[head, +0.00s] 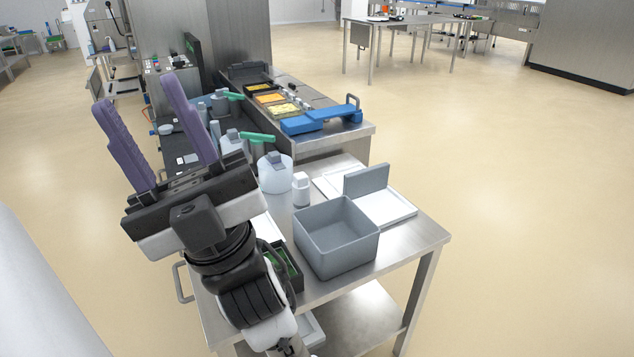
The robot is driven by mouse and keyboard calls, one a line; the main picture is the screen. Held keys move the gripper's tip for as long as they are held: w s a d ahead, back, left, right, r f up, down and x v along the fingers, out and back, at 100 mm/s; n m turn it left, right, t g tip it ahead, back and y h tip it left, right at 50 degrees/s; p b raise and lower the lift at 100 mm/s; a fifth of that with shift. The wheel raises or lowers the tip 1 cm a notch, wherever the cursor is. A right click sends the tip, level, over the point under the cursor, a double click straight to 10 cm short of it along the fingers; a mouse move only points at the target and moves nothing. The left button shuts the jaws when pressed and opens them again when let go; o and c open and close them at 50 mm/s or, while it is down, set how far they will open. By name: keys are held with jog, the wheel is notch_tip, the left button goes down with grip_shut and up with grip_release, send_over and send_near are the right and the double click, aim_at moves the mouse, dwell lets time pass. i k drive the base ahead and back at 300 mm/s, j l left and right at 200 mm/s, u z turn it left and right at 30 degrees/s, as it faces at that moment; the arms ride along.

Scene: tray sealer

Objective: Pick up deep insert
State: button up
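A deep grey open-topped box (336,262) stands upright on the steel table (420,238) at lower centre. It looks empty, and it is the deepest open container in view. I cannot tell for sure whether it is the deep insert. My gripper (138,90) is raised at the left, with its two purple fingers pointing up and away. The fingers are wide apart with nothing between them. The gripper is well to the left of the grey box and not touching it.
A white board (388,208) with an upright grey plate (366,180) is behind the box. A small white bottle (301,190) and a jug with a green handle (275,174) stand nearby. A dark crate (289,268) sits left of the box. Floor at right is clear.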

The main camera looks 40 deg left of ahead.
aim_at(367, 188)
jog(key=i+l+u, duration=0.1)
jog(key=u, duration=0.3)
jog(key=i+l+u, duration=0.15)
jog(key=u, duration=0.2)
jog(key=i+l+u, duration=0.15)
jog(key=u, duration=0.25)
